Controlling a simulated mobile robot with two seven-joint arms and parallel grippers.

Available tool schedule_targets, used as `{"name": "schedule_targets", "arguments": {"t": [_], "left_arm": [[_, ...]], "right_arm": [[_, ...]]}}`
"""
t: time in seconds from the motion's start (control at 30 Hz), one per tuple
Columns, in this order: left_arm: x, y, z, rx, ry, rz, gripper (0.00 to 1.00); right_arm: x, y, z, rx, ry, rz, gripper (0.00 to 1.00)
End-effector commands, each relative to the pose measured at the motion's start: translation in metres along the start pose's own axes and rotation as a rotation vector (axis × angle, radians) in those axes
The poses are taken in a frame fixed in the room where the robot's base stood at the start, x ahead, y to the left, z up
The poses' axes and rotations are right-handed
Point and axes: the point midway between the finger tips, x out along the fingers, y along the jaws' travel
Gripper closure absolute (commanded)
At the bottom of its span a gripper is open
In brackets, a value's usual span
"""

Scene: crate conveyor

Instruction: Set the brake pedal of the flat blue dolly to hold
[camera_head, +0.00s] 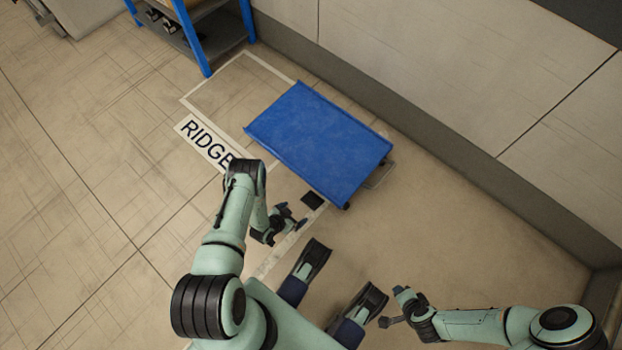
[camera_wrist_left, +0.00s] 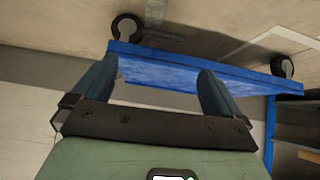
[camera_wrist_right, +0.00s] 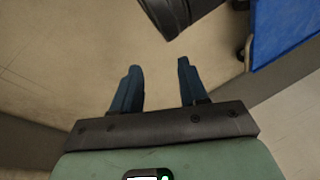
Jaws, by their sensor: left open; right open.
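The flat blue dolly (camera_head: 320,140) stands on the floor ahead, its deck bare. It also shows in the left wrist view (camera_wrist_left: 180,68) with two casters, and at the top right of the right wrist view (camera_wrist_right: 285,30). A small black plate (camera_head: 312,200), which looks like the brake pedal, lies at the dolly's near edge; I cannot tell its setting. My left gripper (camera_head: 294,218) is open and empty, just to the near left of the plate, apart from the dolly. My right gripper (camera_head: 390,306) is open and empty, farther off toward the lower right.
A floor sign reading RIDGE (camera_head: 205,142), partly hidden by my left arm, lies left of the dolly by white floor lines. A blue-framed shelf (camera_head: 200,45) stands at the back left. A wall (camera_head: 440,70) runs behind the dolly. Floor at the right is clear.

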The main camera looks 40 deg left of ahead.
Motion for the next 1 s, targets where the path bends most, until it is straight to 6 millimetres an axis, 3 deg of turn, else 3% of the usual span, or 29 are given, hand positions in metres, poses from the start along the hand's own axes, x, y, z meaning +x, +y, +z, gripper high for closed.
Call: {"name": "schedule_targets", "arguments": {"t": [0.03,0.27,0.7,1.0], "left_arm": [[0.009,-0.004,0.007,0.014,0.015,-0.003,0.00],[0.026,-0.006,0.008,0.034,0.039,-0.002,0.00],[0.105,-0.006,0.005,0.032,0.038,-0.002,0.00],[0.141,-0.006,0.003,0.030,0.037,-0.002,0.00]], "right_arm": [[0.009,0.002,-0.002,0.001,0.008,0.001,0.57],[0.019,0.011,0.005,0.009,-0.013,0.015,0.57],[0.055,0.062,0.072,0.068,-0.223,0.109,0.57],[0.062,0.085,0.106,0.101,-0.333,0.156,0.57]]}}
